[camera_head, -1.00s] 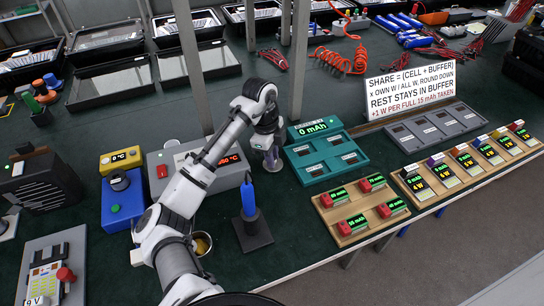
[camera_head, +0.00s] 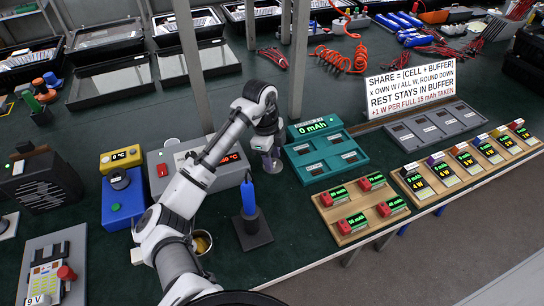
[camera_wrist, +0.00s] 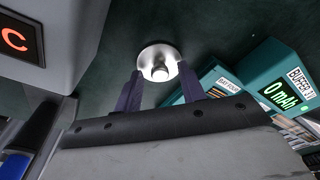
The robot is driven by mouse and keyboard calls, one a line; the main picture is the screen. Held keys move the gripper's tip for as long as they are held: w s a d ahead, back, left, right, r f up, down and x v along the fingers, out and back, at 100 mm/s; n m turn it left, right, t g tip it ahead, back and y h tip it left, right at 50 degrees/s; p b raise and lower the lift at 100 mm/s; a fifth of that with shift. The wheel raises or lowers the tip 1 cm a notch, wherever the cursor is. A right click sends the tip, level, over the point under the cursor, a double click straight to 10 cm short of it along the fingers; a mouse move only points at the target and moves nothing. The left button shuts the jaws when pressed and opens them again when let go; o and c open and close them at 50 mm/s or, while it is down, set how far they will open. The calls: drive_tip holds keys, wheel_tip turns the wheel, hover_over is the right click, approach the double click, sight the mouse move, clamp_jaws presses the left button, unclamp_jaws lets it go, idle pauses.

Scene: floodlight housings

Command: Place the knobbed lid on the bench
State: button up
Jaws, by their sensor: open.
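The knobbed lid (camera_wrist: 158,60) is a round, shiny metal disc with a bright knob in the middle. In the wrist view it lies on the dark green bench top, knob toward the camera. In the head view, the lid (camera_head: 277,176) shows as a small pale disc below my gripper (camera_head: 271,161), partly hidden. My gripper also shows in the wrist view (camera_wrist: 160,84), with its two dark fingers apart. The lid appears beyond the fingertips, with nothing held between them. The bench (camera_head: 290,235) is dark green.
A grey heater box (camera_head: 205,170) with a red display stands left of the lid. A teal buffer tray (camera_head: 318,172) is close on the right. A blue bottle-like object on a black stand (camera_head: 250,215) is in front. A metal cup (camera_head: 203,242) sits near my arm.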

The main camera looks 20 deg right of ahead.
wheel_tip(320, 180, up, 12)
drive_tip(key=w+a, duration=0.1)
drive_tip(key=shift+a+b, duration=0.15)
drive_tip(key=shift+b, duration=0.15)
drive_tip(key=shift+w+f, duration=0.1)
idle(1.3)
